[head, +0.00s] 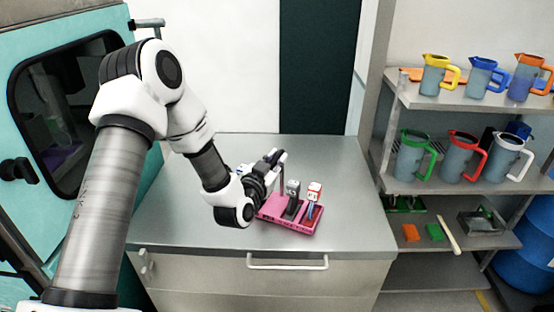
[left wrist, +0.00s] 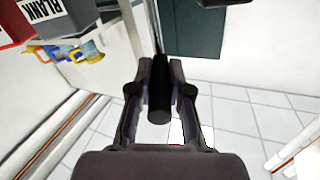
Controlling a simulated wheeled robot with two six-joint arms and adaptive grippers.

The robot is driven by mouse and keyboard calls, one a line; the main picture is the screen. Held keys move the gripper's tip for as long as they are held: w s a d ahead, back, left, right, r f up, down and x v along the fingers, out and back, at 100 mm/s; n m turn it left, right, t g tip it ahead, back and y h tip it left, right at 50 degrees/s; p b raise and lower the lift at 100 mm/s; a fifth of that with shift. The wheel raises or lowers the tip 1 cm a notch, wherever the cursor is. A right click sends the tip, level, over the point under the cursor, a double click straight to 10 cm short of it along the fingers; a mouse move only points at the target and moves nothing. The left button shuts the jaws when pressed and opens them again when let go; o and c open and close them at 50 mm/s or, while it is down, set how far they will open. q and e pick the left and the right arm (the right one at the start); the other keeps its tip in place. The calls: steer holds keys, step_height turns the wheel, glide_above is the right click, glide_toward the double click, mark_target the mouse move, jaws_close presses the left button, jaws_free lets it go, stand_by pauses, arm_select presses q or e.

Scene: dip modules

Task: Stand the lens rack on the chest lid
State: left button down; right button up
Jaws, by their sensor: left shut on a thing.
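The lens rack (head: 291,221) is a pink tray carrying a dark grey module (head: 293,197) and a red-and-white topped module (head: 313,196). It is upright and level, over the right part of the grey chest lid (head: 350,190); I cannot tell whether its base touches the lid. My left gripper (head: 277,158) is at the rack's back left, at the top of its thin post. In the left wrist view its fingers (left wrist: 160,95) are shut around a dark cylindrical handle (left wrist: 159,105). The pink base is out of that view. My right gripper is not in view.
A teal machine (head: 40,170) with a dark window stands at the left. A shelf unit (head: 430,185) with several jugs stands at the right. The chest has a front handle (head: 287,263). The lid is clear around the rack.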

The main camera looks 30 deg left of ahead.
arm_select(q)
steer(key=c, duration=1.5)
jaws_free()
steer(key=shift+f, duration=0.2)
steer(key=o, duration=0.4)
steer(key=shift+w, duration=0.2)
steer(key=shift+r, duration=0.3)
steer(key=s+d+p, duration=0.1)
steer(key=s+p, duration=0.1)
steer(key=s, duration=1)
steer(key=shift+d+p, duration=0.3)
steer(key=shift+d, duration=0.1)
steer(key=shift+f, duration=0.1)
